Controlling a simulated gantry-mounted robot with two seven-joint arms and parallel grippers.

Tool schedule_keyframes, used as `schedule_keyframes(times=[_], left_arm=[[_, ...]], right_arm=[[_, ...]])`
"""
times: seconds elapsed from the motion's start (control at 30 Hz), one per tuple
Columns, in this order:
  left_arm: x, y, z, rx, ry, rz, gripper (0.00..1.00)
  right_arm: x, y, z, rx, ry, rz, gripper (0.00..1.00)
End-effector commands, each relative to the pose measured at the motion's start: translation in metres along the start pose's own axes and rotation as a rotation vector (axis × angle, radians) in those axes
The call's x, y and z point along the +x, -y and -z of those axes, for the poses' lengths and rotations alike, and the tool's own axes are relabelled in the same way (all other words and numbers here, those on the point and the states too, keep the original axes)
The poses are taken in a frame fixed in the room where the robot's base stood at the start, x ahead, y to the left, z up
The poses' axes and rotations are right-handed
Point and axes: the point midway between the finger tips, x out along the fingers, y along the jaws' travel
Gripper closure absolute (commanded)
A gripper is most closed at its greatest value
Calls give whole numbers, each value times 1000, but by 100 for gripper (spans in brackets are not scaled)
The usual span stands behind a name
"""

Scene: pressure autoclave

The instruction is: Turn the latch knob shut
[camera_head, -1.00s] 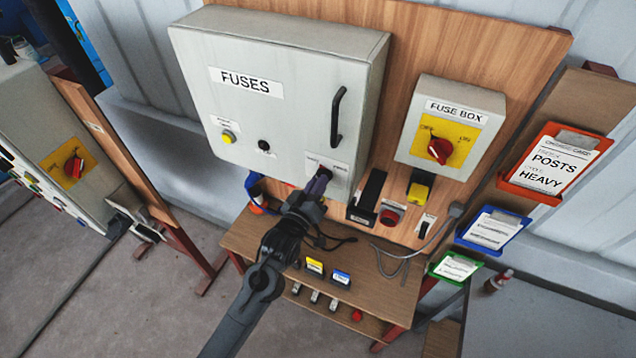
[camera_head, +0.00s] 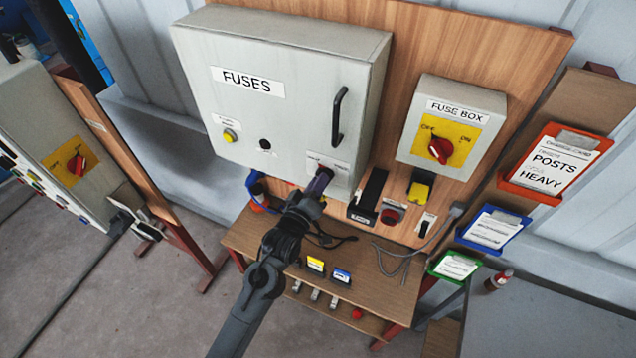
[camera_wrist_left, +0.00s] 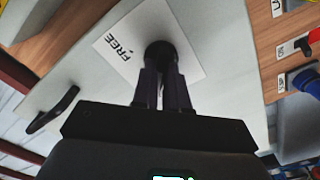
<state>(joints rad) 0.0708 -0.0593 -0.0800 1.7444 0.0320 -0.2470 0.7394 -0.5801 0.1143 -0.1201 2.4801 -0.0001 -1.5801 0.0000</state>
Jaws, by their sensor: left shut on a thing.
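The latch knob (camera_wrist_left: 160,50) is a round black knob on a white label at the lower right of the grey cabinet marked FUSES (camera_head: 290,95). My left gripper (camera_head: 319,183) is at the knob, and in the wrist view its two fingers (camera_wrist_left: 162,80) are shut on it from both sides. The word FREE shows on the label (camera_wrist_left: 122,45) beside the knob. In the head view the gripper mostly hides the knob. The cabinet door looks closed. My right gripper is not in view.
A black door handle (camera_head: 338,117) stands out above the knob. A fuse box (camera_head: 458,108) with a red rotary switch is to the right. A red button (camera_head: 390,216) and other controls sit just right of my gripper. A wooden shelf (camera_head: 385,285) lies below.

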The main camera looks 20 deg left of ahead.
Motion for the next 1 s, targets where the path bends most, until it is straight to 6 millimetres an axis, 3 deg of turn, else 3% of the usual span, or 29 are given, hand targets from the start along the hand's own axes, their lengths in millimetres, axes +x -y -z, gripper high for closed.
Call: schedule_keyframes(times=[0.03, 0.07, 0.2, 0.63, 1.0], left_arm=[[0, 0, 0, -3, -1, 1, 100], [0, 0, 0, -2, -1, 1, 82], [0, 0, 0, -1, -1, 1, 62], [-8, 2, -2, 0, 1, 2, 62], [-66, 3, -2, -1, 0, 2, 62]], right_arm=[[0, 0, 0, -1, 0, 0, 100], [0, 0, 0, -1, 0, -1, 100], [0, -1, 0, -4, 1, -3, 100], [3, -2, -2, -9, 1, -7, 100], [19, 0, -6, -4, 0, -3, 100]])
